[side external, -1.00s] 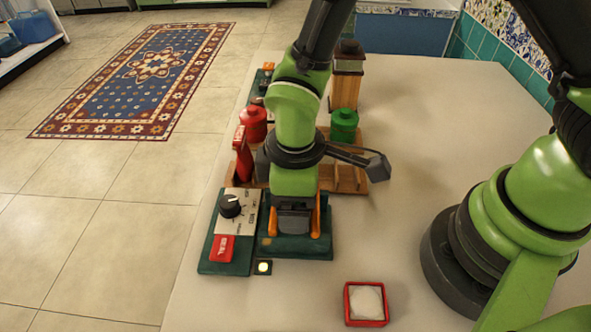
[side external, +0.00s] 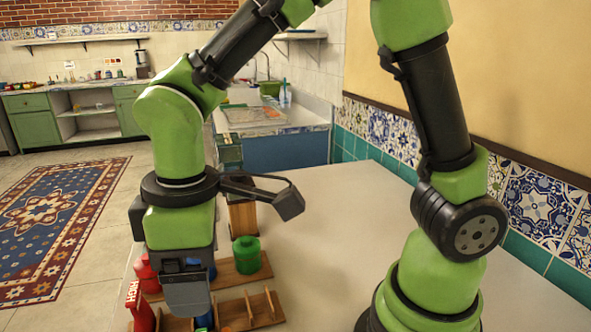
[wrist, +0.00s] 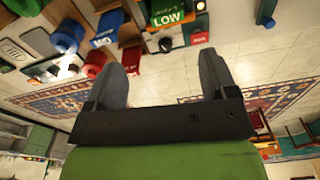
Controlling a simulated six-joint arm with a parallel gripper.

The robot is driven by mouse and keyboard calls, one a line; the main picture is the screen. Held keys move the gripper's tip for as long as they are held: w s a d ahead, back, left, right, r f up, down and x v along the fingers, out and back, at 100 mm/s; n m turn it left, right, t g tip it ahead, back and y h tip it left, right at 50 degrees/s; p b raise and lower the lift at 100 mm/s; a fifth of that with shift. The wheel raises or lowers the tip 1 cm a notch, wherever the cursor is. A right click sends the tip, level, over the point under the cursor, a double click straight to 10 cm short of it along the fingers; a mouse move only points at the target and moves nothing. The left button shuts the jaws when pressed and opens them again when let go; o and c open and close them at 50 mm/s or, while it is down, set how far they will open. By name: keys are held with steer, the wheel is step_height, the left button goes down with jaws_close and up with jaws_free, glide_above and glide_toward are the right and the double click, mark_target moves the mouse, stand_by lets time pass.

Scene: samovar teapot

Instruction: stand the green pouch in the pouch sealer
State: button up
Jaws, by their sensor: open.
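The green pouch marked LOW (wrist: 168,12) shows at the top edge of the wrist view, partly cut off. It stands by the dark knob and red button of the pouch sealer (wrist: 200,38) and appears to be in the sealer's slot, but its base is not clear. The sealer and the pouch are out of frame in the side view.
The red pouch marked HIGH (side external: 140,308) stands at the rack's left. A red canister (side external: 147,274) and a green canister (side external: 246,254) are behind the wooden rack (side external: 262,307). A blue pouch (wrist: 106,28) also shows in the wrist view.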

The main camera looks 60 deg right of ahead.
steer(key=s+d+r+m+t+y, duration=0.1)
steer(key=s+d+r+m+t, duration=0.5)
steer(key=s+d+r+m, duration=0.3)
steer(key=d+r+m, duration=0.2)
steer(key=d+m, duration=0.1)
steer(key=shift+s+t+y, duration=0.3)
steer(key=shift+s+t, duration=0.05)
steer(key=shift+t, duration=0.05)
